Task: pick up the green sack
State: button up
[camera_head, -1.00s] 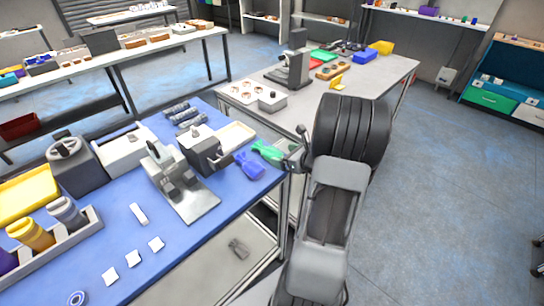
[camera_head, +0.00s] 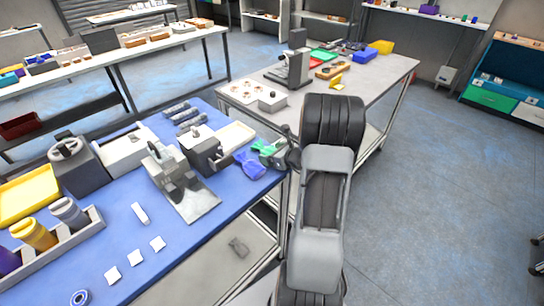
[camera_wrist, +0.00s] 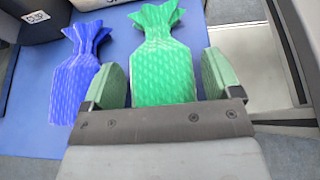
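The green sack (camera_wrist: 163,58) lies on the blue tabletop (camera_wrist: 25,100), filling the space between the two fingers in the wrist view. My gripper (camera_wrist: 161,82) is open, with one green-padded finger on each side of the sack and a narrow gap visible at least on the right. In the head view the green sack (camera_head: 265,147) is partly hidden by my gripper (camera_head: 278,157). The blue sack (camera_wrist: 76,75) lies just left of it, close to my left finger; it also shows in the head view (camera_head: 249,166).
A grey press-like device (camera_head: 180,180) and a dark-grey machine (camera_head: 203,152) stand left of the sacks. A cream tray (camera_head: 233,136) lies behind them. The blue table's right edge is close to the sacks, with a second, grey table (camera_head: 375,75) beyond.

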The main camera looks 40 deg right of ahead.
jog(key=c, duration=1)
jog(key=shift+r, duration=0.1)
